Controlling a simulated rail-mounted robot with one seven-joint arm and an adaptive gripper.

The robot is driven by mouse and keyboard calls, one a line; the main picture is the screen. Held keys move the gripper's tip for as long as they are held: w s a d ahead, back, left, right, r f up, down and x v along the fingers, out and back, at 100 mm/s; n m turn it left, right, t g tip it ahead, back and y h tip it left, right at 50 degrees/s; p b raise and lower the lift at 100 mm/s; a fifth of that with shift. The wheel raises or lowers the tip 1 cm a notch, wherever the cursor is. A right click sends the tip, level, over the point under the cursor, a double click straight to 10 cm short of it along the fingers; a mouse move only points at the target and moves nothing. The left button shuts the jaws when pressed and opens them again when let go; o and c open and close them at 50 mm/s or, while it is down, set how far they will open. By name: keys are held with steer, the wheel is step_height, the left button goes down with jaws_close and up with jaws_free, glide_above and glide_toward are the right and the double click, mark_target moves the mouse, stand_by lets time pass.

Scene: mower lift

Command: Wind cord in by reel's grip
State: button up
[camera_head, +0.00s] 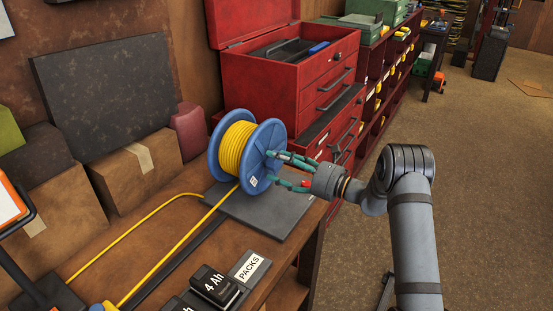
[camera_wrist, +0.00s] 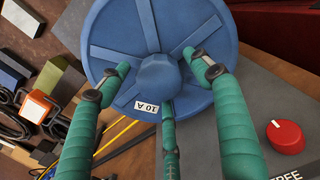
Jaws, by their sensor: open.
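The reel (camera_head: 215,150) stands upright on the bench, with blue side discs and yellow cord (camera_head: 240,150) wound around its middle. Two runs of cord (camera_head: 165,208) stretch from it toward the near left. In the wrist view the reel's blue disc (camera_wrist: 110,35) faces me with ribs and a "10 A" label. A blue knob-like part (camera_wrist: 158,78) stands out at its middle; I cannot tell whether this is the grip. My gripper (camera_head: 274,168) is open at the reel's right side. Its teal fingers (camera_wrist: 160,66) spread around the knob, with no clear contact.
A grey base plate (camera_head: 262,213) lies under the reel, with a red dial (camera_wrist: 286,136) and partly cut-off lettering. A red tool chest (camera_head: 300,90) stands close behind. Cardboard boxes (camera_head: 137,175) stand at left, and a "4 Ah" battery pack (camera_head: 215,285) sits in front.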

steer(key=shift+w+a, duration=0.3)
steer(key=shift+a, duration=0.25)
steer(key=c, duration=0.4)
steer(key=shift+f, duration=0.1)
jaws_close()
